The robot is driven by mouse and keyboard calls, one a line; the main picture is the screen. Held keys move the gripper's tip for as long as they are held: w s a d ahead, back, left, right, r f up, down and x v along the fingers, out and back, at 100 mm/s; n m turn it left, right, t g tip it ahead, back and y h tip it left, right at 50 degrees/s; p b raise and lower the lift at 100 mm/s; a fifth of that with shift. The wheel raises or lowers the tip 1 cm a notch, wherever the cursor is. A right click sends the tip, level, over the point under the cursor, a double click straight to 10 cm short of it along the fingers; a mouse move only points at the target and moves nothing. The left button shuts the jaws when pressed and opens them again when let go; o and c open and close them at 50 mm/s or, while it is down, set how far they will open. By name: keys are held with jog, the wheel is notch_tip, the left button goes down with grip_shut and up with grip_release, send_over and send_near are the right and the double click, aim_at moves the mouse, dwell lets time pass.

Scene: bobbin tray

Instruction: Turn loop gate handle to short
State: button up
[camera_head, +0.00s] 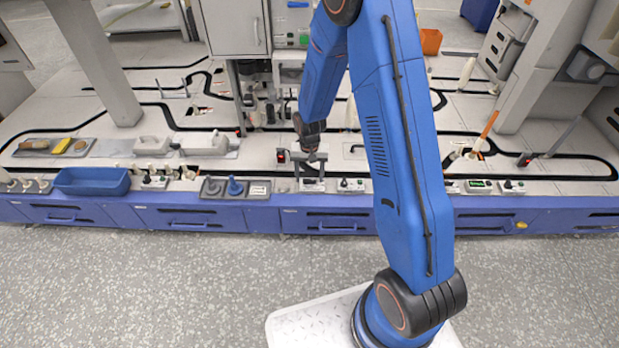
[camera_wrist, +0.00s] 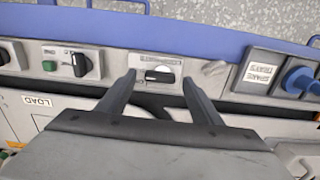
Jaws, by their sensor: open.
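The loop gate handle (camera_wrist: 160,76) is a black rotary knob on a grey panel. It shows in the wrist view between the two fingers of my gripper (camera_wrist: 157,82). Its pointer lies roughly level across the picture; the label above it is too small to read. My gripper is open, with one finger to each side of the knob and a gap on both sides. In the head view my gripper (camera_head: 312,172) is over the front edge of the bench, and it hides most of the knob's panel.
Left in the wrist view is a panel with a green button (camera_wrist: 49,66) and another black knob (camera_wrist: 82,65). On the right are a spare trays label (camera_wrist: 259,73) and a blue peg (camera_wrist: 300,80). In the head view a blue bin (camera_head: 92,181) stands left.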

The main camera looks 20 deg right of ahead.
aim_at(310, 180)
notch_tip(310, 180, up, 16)
dwell(0.5)
jog(key=shift+r, duration=0.15)
jog(key=s+d+r+n+t, duration=0.1)
jog(key=s+d+r+t, duration=0.15)
jog(key=s+r, duration=0.85)
jog(key=s+d+r+n+t, duration=0.1)
jog(key=s+d+r+n, duration=0.15)
jog(key=s+r, duration=0.85)
jog(key=s+d+t, duration=0.1)
jog(key=s, duration=1)
jog(key=shift+s+d+r, duration=0.15)
jog(key=shift+s+r, duration=0.15)
jog(key=shift+s, duration=0.05)
dwell(0.6)
